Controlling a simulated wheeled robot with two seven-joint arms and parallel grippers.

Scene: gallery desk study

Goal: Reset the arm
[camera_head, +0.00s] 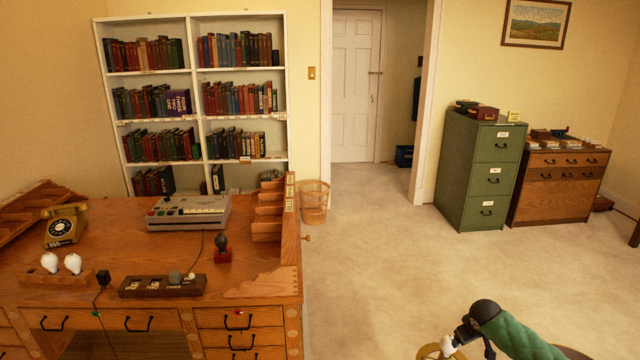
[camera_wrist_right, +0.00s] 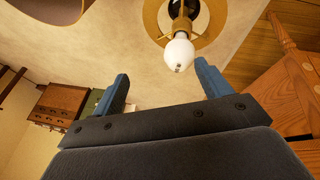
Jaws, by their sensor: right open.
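My right gripper (camera_wrist_right: 163,72) is open, its two blue fingers spread wide with nothing between them. In the head view it is at the lower right (camera_head: 462,338), at the end of my green-sleeved arm, over the floor side of the desk. Just beyond the fingertips in the right wrist view is a white bulb (camera_wrist_right: 179,54) in a lamp with a brass ring (camera_wrist_right: 152,22). The bulb looks apart from both fingers. The lamp's brass part (camera_head: 428,351) shows partly at the bottom edge of the head view. My left gripper is not in view.
The wooden desk (camera_head: 120,230) on the left carries a telephone (camera_head: 65,226), a grey console (camera_head: 189,212), two white bulbs (camera_head: 61,263) in a wooden block and a dark socket block (camera_head: 162,286). A green cabinet (camera_head: 480,170) stands at the back. The carpet (camera_head: 380,250) between is clear.

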